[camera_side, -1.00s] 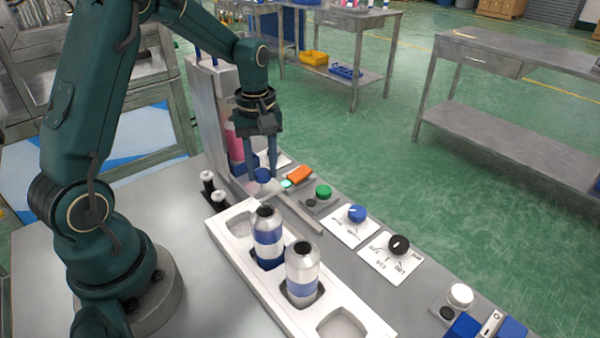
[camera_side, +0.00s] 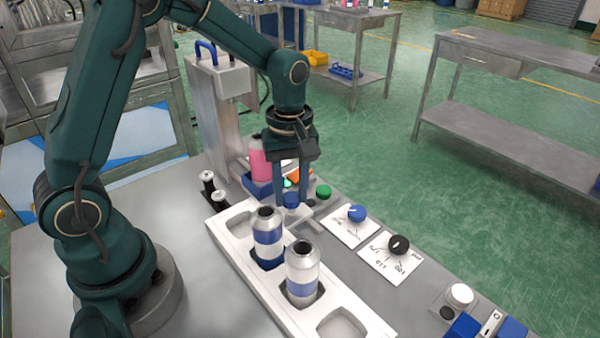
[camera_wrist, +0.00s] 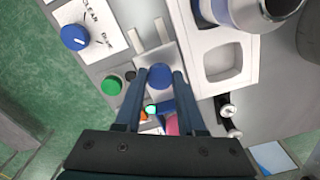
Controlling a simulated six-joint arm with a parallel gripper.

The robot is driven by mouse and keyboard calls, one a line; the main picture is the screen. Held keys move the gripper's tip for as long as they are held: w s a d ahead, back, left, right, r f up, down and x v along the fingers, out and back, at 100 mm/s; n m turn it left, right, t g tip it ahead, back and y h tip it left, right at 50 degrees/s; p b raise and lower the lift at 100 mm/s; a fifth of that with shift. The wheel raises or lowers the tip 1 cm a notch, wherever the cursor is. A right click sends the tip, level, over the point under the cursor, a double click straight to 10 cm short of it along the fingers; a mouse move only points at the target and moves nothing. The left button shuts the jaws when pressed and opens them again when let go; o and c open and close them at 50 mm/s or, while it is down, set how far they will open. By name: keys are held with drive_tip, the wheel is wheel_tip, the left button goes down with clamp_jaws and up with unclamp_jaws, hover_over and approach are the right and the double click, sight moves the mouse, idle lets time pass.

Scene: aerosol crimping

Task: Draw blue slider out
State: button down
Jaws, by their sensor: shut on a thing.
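My gripper (camera_side: 292,203) is shut on the blue round knob (camera_side: 291,198) of the slider, in front of the press. In the wrist view, the gripper (camera_wrist: 160,80) has one finger on each side of the knob (camera_wrist: 160,73). The blue slider body (camera_side: 256,188) sits behind the knob, with a pink can (camera_side: 258,158) standing in it. In the wrist view, the pink can (camera_wrist: 172,126) is mostly hidden by my gripper. Two pale rails (camera_wrist: 160,29) run out past the knob.
A white tray (camera_side: 235,250) holds two silver-and-blue cans (camera_side: 267,238) (camera_side: 302,270) close beside my gripper. The grey press (camera_side: 203,100) stands behind. A green button (camera_side: 323,191), blue dial (camera_side: 357,213) and black dial (camera_side: 399,244) line the right side.

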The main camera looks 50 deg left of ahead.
drive_tip(key=shift+w+d+r, duration=0.1)
drive_tip(key=shift+d, duration=1.65)
drive_tip(key=c, duration=0.5)
unclamp_jaws()
drive_tip(key=shift+r, duration=2.55)
